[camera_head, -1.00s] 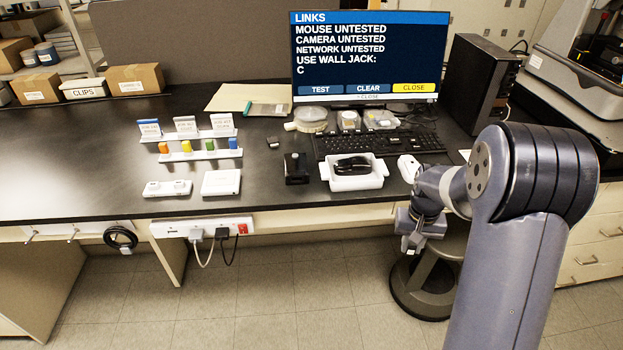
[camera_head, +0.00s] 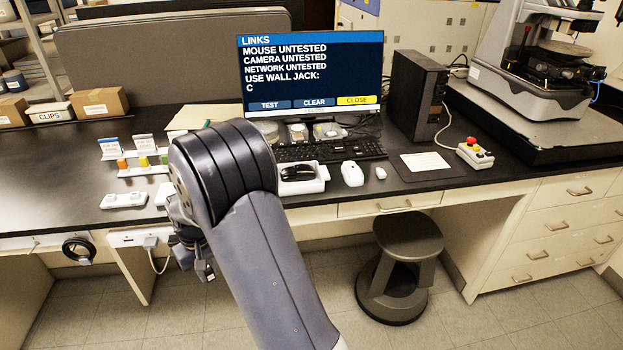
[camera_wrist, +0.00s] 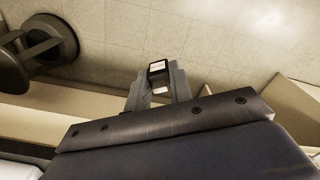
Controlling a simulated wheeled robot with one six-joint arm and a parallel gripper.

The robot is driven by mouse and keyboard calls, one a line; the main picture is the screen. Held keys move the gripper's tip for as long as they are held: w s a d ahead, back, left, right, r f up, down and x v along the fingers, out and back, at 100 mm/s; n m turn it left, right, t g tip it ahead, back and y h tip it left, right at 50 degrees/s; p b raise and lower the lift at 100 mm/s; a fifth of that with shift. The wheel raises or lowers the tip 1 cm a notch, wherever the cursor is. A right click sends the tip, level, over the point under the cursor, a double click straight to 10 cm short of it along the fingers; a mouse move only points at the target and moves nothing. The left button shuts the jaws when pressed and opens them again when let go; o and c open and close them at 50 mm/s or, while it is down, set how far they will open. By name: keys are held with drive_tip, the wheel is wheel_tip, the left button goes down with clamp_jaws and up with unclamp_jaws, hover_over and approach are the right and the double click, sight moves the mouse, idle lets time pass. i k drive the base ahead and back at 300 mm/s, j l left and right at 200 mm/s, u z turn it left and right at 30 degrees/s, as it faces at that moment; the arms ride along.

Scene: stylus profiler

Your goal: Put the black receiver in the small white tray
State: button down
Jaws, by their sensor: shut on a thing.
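My gripper (camera_wrist: 156,90) is shut on a small black piece with a pale face, which looks like the black receiver (camera_wrist: 157,68). It is held between the fingertips over the floor. In the head view my gripper (camera_head: 205,270) hangs below the desk's front edge, at left; the held piece is too small to make out there. The small white tray (camera_head: 303,188) stands on the desk near the front edge, just right of my arm, with a black mouse (camera_head: 297,172) in it. My arm hides part of the desk to the tray's left.
A white mouse (camera_head: 352,174) and a small white piece (camera_head: 381,173) lie right of the tray. A keyboard (camera_head: 340,150) and monitor (camera_head: 310,70) stand behind. A stool (camera_head: 400,265) stands on the floor at right. A white power strip (camera_head: 128,238) is on the desk front.

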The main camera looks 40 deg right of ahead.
sight(297, 189)
drive_tip(key=l, duration=0.5)
drive_tip(key=k+l+u, duration=0.1)
drive_tip(key=l, duration=0.35)
drive_tip(key=k+l, duration=0.1)
drive_tip(key=l, duration=0.4)
drive_tip(key=l+u, duration=0.1)
drive_tip(key=l, duration=0.35)
drive_tip(key=k, duration=0.1)
